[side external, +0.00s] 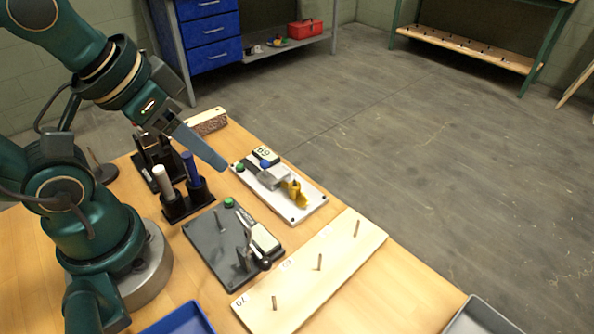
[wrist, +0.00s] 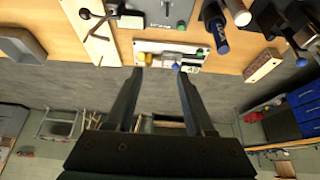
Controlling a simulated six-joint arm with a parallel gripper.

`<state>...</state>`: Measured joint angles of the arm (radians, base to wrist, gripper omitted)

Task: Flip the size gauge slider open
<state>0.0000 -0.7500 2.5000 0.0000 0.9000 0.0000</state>
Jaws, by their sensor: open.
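The size gauge looks to be the white plate (side external: 312,202) on the table, with a grey slider block (side external: 272,178), a blue knob (side external: 265,164), a yellow piece (side external: 297,196) and a number display (side external: 263,152). In the wrist view the plate (wrist: 150,46) lies upside down beyond the fingertips, with the blue knob (wrist: 176,67) near the right fingertip. My gripper (side external: 218,163) hangs above the table, by the gauge's far-left end. In the wrist view its two fingers (wrist: 160,73) are spread apart with nothing between them. I cannot tell the exact gap to the knob.
A dark grey plate with a lever clamp (side external: 205,240) lies in front of the gauge. A black holder (side external: 178,208) with white and blue cylinders stands to the left. Open floor lies beyond the table.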

